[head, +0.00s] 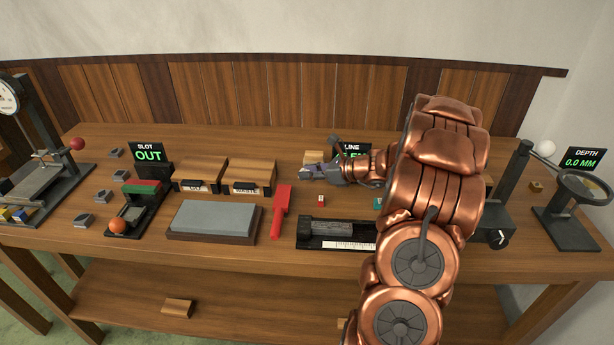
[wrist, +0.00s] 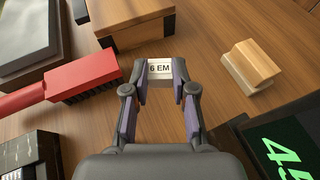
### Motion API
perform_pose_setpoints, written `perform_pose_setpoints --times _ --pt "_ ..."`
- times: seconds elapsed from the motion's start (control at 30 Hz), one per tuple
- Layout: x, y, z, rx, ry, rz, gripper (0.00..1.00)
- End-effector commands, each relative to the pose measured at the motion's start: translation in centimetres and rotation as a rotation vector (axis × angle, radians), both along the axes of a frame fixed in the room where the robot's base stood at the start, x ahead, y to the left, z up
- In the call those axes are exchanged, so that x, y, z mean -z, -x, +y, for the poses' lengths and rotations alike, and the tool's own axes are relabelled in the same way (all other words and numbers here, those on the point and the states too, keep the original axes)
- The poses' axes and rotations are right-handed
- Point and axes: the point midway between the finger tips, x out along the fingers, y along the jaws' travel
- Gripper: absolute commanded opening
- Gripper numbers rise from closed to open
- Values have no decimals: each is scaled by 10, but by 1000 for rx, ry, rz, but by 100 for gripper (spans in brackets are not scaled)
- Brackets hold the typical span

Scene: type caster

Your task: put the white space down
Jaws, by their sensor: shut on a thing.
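The white space, a small block with a white face marked "6 EM" (wrist: 160,68), sits between the fingertips in the wrist view. My gripper (wrist: 161,82) is shut on it, with one finger on each side. In the head view my gripper (head: 303,172) reaches left over the bench, right of the wooden boxes. The held piece is not clear in the head view. I cannot tell how high it is above the bench top.
A red brush (head: 281,211) lies left of my gripper, beside a grey stone (head: 213,217). Wooden boxes (head: 249,176) stand behind them. A black tray with a ruler (head: 330,245) lies in front. A wooden block (wrist: 251,65) and a display (wrist: 285,145) are close on the right.

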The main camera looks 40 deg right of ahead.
Motion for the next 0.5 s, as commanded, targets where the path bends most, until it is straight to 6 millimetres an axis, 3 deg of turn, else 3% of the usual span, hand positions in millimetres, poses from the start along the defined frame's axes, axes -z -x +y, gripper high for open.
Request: perform_pose_setpoints --times 0.27,0.5 --pt "-1 -19 -4 -3 4 -3 0" --pt "30 -16 -4 -1 -2 0 0"
